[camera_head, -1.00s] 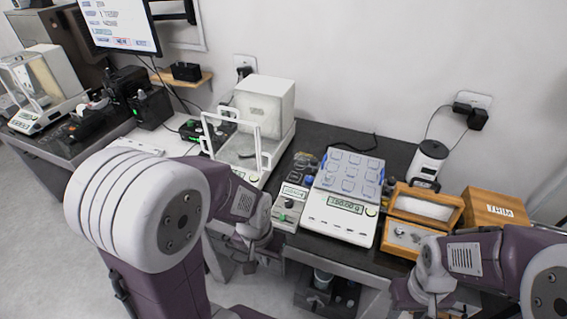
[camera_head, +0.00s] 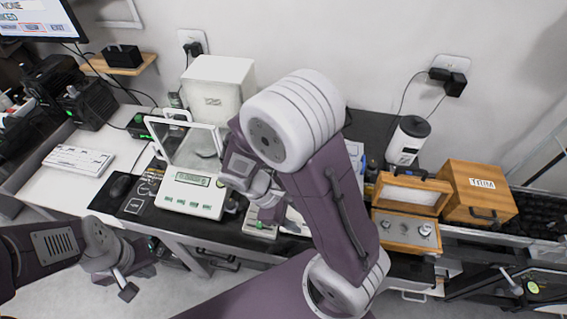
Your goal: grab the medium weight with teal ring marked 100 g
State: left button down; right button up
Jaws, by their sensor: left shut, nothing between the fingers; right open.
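An open wooden box (camera_head: 401,248) stands at the right of the table, its lid raised behind. Several metal weights sit in it, including one at its right (camera_head: 425,230). They are too small to show a teal ring or a 100 g mark, so I cannot tell which is the medium weight. My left gripper (camera_head: 128,290) is shut and empty at lower left, in front of the table and far from the box. My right gripper (camera_head: 264,208) is open beside the glass-doored balance, left of the box; my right arm partly hides its surroundings.
The balance (camera_head: 193,197) with its white housing stands left of my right arm. My arm covers much of the flat scale. A closed wooden case (camera_head: 479,190) and a white cylindrical device (camera_head: 408,141) stand near the box. A keyboard (camera_head: 78,160) lies at left.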

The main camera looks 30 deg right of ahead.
jog(key=shift+w+d+r+n+h, duration=0.2)
jog(key=shift+w+n+h, duration=0.1)
jog(key=shift+n+h, duration=0.15)
jog(key=shift+w+d+r+n+h, duration=0.15)
jog(key=shift+w+n+h, duration=0.05)
jog(key=shift+n+h, duration=0.3)
jog(key=w+a+r+n+t+h+p, duration=0.2)
jog(key=w+r+n+t+h, duration=0.35)
jog(key=w+n, duration=0.35)
jog(key=shift+h, duration=0.3)
jog(key=x, duration=0.4)
jog(key=shift+s+d+f, duration=0.2)
jog(key=shift+d+f, duration=0.05)
jog(key=shift+f, duration=0.15)
jog(key=x, duration=0.2)
jog(key=p+x, duration=0.1)
jog(key=x, duration=0.2)
jog(key=shift+s+d+r, duration=0.15)
jog(key=shift+d+r, duration=0.05)
jog(key=shift+d, duration=0.05)
jog(key=shift+a, duration=0.15)
jog(key=shift+c, duration=0.9)
grip_shut()
